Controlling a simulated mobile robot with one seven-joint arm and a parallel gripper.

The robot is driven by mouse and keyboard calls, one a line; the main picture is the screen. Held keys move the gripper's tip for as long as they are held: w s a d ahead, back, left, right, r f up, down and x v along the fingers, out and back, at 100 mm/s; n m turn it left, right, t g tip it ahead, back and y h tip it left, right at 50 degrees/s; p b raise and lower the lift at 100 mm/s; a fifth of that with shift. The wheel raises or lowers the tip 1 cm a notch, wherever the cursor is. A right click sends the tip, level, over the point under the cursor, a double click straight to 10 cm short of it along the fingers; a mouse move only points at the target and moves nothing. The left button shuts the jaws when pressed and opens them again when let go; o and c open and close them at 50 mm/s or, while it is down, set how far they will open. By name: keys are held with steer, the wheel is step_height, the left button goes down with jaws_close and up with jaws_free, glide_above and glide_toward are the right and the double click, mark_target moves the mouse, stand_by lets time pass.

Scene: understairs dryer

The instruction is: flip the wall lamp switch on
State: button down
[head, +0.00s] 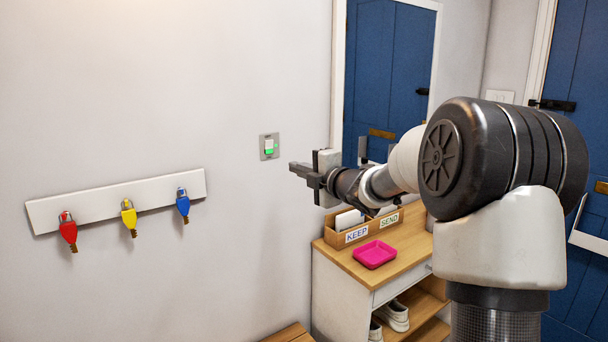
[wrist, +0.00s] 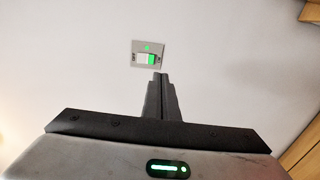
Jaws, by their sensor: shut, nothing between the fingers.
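The wall lamp switch (head: 269,146) is a small grey plate on the pale wall, with a white and green rocker. In the wrist view the shut fingertips (wrist: 160,78) lie just below the plate's right part. Whether they touch the wall I cannot tell. No lamp is in view.
A white rail (head: 100,208) with red, yellow and blue hanging items is on the wall at left. Below my arm stands a wooden-topped cabinet (head: 410,243) with a letter box (head: 332,236) and a pink tray (head: 375,254). Another white switch plate (head: 499,96) is by the right door.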

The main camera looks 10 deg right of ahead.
steer(key=shift+f+v, duration=0.2)
steer(key=shift+v, duration=0.85)
steer(key=s+d+r+m+g+h, duration=0.1)
steer(key=s+r+m+g+h, duration=0.2)
steer(key=s+m+h, duration=0.75)
steer(key=s+a+f+m+g+y, duration=0.15)
steer(key=s+f+m, duration=0.25)
steer(key=s, duration=0.7)
steer(key=s+a+f+m+g+y, duration=0.1)
steer(key=s+f+m+g, duration=0.3)
steer(key=s, duration=0.7)
steer(key=s+a+f+m+g+y, duration=0.15)
steer(key=s+f+m, duration=0.3)
steer(key=s, duration=0.75)
step_height(320, 180, up, 18)
steer(key=w+p, duration=0.1)
steer(key=p, duration=1.7)
steer(key=shift+d+n, duration=0.15)
steer(key=shift+n, duration=0.15)
